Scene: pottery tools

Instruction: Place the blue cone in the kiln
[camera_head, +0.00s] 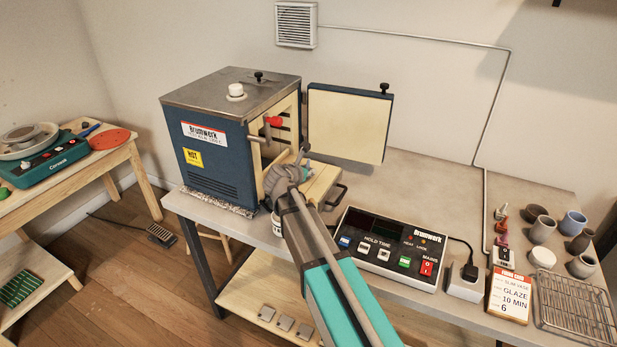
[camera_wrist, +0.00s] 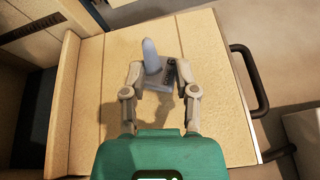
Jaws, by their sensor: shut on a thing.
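The blue cone (camera_wrist: 151,58) is a small grey-blue pointed piece on a flat base in the wrist view. My gripper (camera_wrist: 158,77) is shut on it, one finger at each side, and the cone points away from the wrist. The cone is over a pale board (camera_wrist: 216,100) at the kiln opening; I cannot tell whether its base touches the board. In the head view, the dark blue kiln (camera_head: 218,150) has its door (camera_head: 345,123) swung open to the right. My gripper (camera_head: 290,175) is at the front of the opening, and my arm hides part of the board.
A black handle (camera_wrist: 250,80) projects from the board's edge. A control box (camera_head: 388,243) stands right of my arm. A red knob (camera_head: 274,121) shows at the kiln opening.

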